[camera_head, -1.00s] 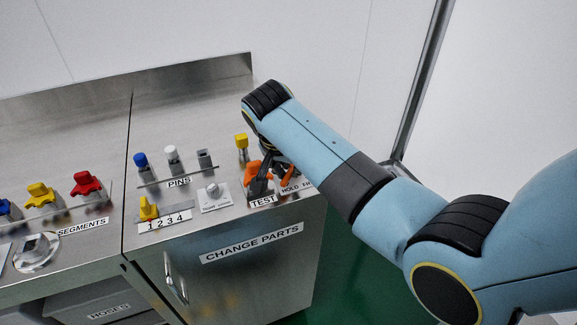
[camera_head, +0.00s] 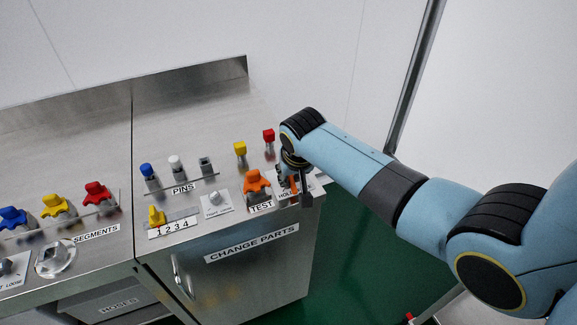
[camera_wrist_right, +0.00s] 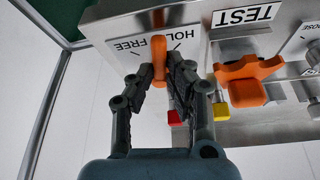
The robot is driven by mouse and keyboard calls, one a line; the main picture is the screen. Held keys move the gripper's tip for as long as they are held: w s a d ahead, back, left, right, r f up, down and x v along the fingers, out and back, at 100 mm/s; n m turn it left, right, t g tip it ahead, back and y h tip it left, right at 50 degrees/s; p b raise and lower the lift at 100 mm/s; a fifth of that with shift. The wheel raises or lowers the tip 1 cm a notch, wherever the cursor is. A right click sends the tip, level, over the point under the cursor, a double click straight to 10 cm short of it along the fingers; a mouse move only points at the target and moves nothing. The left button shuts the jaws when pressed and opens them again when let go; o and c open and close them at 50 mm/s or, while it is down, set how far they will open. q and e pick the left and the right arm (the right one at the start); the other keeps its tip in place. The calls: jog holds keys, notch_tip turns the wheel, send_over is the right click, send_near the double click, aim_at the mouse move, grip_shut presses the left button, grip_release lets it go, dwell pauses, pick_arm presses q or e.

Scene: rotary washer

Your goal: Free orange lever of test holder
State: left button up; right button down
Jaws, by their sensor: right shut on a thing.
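The orange lever (camera_wrist_right: 159,58) stands on the plate marked HOLD and FREE (camera_wrist_right: 128,42) at the cabinet's right front corner. In the wrist view it stands between the two words and partly covers the lettering. My right gripper (camera_wrist_right: 164,80) is shut on this lever, one finger on each side. In the head view the gripper (camera_head: 300,192) reaches down at the corner, and only a bit of orange lever (camera_head: 292,186) shows beside its fingers. The test holder carries an orange lobed knob (camera_head: 256,182) behind the TEST label (camera_head: 261,207). My left gripper is not in view.
A yellow-topped part (camera_head: 240,148) and a red-topped part (camera_head: 269,136) stand behind. A tightness knob (camera_head: 216,198) and the PINS row (camera_head: 182,188) are to the left. The cabinet ends just right of the lever, with green floor (camera_head: 350,240) beyond.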

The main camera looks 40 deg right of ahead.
jog(key=n, duration=0.1)
jog(key=d+n+y+p, duration=0.1)
jog(key=shift+s+n, duration=0.2)
jog(key=shift+n, duration=0.2)
jog(key=n, duration=0.1)
jog(key=n+y, duration=0.1)
jog(key=shift+d+n+p, duration=0.35)
jog(key=shift+n+p, duration=0.05)
jog(key=shift+w+d+n+y+b, duration=0.15)
jog(key=shift+n+y+b, duration=0.15)
jog(key=shift+n, duration=0.45)
jog(key=shift+s+d+n+y+b, duration=0.15)
jog(key=shift+n+y, duration=0.15)
jog(key=shift+n, duration=0.4)
jog(key=shift+w+d+n+y+b, duration=0.15)
jog(key=shift+n+y+b, duration=0.15)
jog(key=shift+n, duration=0.45)
jog(key=c, duration=1.3)
grip_release()
jog(key=shift+w, duration=0.1)
